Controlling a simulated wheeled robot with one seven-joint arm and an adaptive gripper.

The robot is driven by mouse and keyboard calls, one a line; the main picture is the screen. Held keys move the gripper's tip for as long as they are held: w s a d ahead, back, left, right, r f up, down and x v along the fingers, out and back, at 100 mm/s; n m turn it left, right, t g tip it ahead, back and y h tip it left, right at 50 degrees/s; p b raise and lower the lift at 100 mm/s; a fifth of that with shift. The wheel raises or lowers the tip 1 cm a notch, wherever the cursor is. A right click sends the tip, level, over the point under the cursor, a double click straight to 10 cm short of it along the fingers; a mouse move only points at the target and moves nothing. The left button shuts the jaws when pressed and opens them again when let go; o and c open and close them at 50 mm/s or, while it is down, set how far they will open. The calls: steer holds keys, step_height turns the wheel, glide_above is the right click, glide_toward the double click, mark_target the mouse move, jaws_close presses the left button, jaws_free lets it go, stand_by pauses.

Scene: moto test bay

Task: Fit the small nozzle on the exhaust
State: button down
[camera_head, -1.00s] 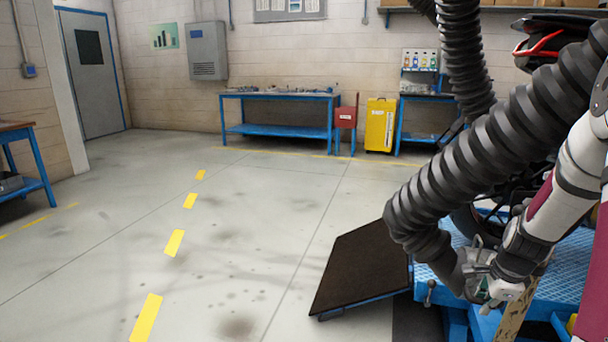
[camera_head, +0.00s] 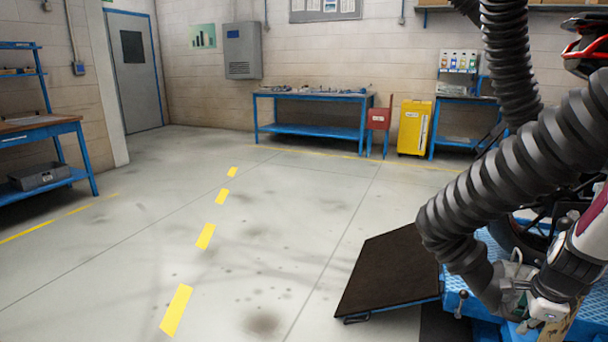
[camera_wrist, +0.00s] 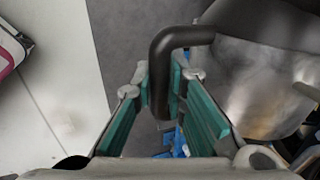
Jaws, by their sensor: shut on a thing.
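My gripper (camera_head: 522,300) is low at the right in the head view, beside the grey metal nozzle (camera_head: 486,284) on the end of a thick black ribbed hose (camera_head: 500,190). In the wrist view my gripper (camera_wrist: 163,95) has its green pads on either side of a dark bent handle (camera_wrist: 160,70), shut on it. The handle runs to the right towards the shiny metal nozzle (camera_wrist: 262,90). The motorcycle (camera_head: 588,45) shows only in part at the right edge, behind the hose. I cannot make out its exhaust in either view.
A blue lift platform (camera_head: 462,272) with a dark ramp (camera_head: 392,275) stands at the lower right. A second ribbed hose (camera_head: 510,60) hangs behind. A blue workbench (camera_head: 312,95) and yellow cabinet (camera_head: 414,127) stand at the back wall. The floor at left and middle is clear.

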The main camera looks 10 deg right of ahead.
steer(key=s+a+r, duration=0.2)
steer(key=s+a, duration=0.2)
steer(key=s, duration=0.3)
steer(key=shift+s+a+r+p, duration=0.25)
steer(key=shift+r+p, duration=0.15)
stand_by(1.1)
